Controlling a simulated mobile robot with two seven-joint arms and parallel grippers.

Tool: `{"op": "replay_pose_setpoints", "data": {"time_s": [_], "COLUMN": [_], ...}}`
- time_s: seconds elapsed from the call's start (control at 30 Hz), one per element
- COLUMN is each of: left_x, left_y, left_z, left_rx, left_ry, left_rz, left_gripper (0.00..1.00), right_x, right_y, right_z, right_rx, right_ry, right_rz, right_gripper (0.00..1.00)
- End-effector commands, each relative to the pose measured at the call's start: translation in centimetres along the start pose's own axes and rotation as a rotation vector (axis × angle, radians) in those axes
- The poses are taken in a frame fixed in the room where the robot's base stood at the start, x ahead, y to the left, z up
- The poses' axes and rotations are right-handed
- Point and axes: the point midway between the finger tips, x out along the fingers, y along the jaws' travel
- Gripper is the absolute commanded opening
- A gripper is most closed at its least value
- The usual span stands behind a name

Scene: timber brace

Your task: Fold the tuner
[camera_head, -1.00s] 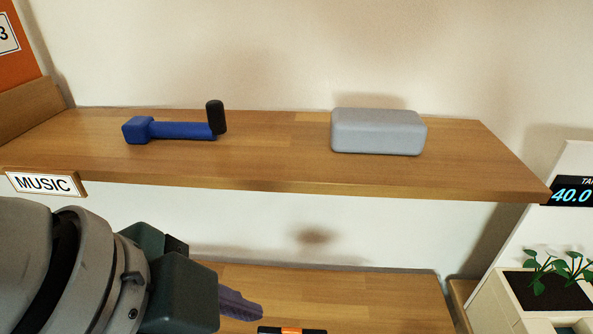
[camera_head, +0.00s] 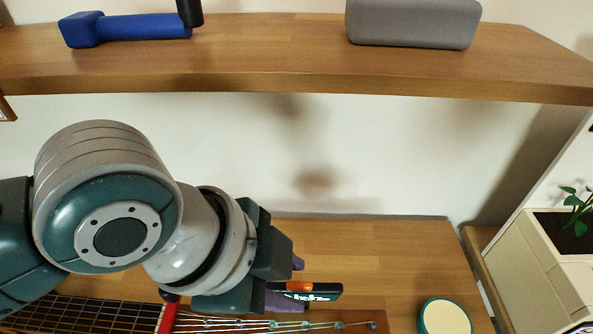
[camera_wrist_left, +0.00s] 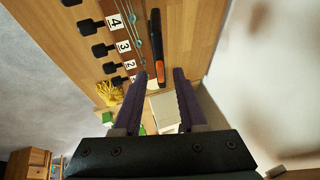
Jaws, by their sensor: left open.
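The tuner (camera_head: 322,291) is a small dark bar with an orange part and a lit display, above the guitar's headstock (camera_head: 350,322) in the head view. In the left wrist view the tuner (camera_wrist_left: 155,38) is a long black bar with its orange end near my fingertips. My left gripper (camera_head: 290,282) is open, its purple fingers pointing right at the tuner's left end. The wrist view shows the fingers (camera_wrist_left: 160,78) apart, with the orange end in line with the gap. I cannot tell whether they touch it. My right gripper is not in view.
Strings and a fretted neck (camera_head: 90,314) run along the lower edge. Numbered black pegs (camera_wrist_left: 98,50) line the headstock. A round green-rimmed cream object (camera_head: 445,317) lies to the right. The upper shelf (camera_head: 270,60) holds a blue item (camera_head: 145,27) and a grey block (camera_head: 413,25).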

Motion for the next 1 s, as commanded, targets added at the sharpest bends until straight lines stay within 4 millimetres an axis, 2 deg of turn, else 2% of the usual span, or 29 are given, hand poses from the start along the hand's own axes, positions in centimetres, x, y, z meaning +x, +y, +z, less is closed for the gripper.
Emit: {"op": "replay_pose_setpoints", "data": {"time_s": [0.33,0.7,1.0], "left_x": [0.52,0.51,0.5], "left_y": [-0.01,0.0,0.01], "left_z": [0.0,0.01,0.01], "left_rx": [0.001,0.0,0.0], "left_ry": [0.0,0.0,0.0], "left_rz": [-0.001,0.0,0.0], "left_gripper": [0.41,0.01,0.0], "right_x": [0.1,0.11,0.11], "right_y": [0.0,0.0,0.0], "right_z": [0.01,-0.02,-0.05], "right_rx": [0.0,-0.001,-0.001], "right_ry": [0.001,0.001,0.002], "right_rz": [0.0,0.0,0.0], "right_gripper": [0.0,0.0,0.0]}}
